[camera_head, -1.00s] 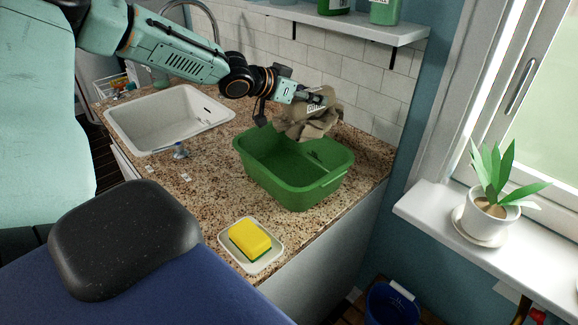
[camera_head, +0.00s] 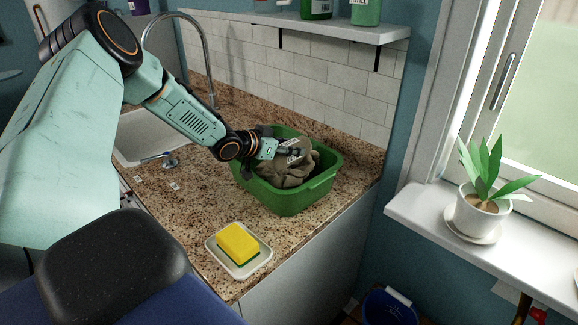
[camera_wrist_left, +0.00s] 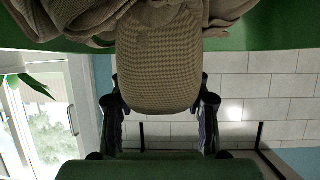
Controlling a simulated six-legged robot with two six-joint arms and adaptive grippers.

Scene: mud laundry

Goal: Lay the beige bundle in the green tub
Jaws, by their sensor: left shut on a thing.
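My left gripper (camera_head: 292,154) reaches in over the tub's left rim and is shut on the bundle. In the left wrist view the bundle (camera_wrist_left: 158,60) bulges between the fingers, with green tub wall (camera_wrist_left: 270,36) behind it. My right gripper is in neither view.
A yellow sponge (camera_head: 237,243) sits on a white dish (camera_head: 262,262) at the counter's front. A white sink (camera_head: 150,135) lies behind my left arm. A tiled wall and shelf (camera_head: 345,28) stand behind the tub. A potted plant (camera_head: 480,205) is on the windowsill.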

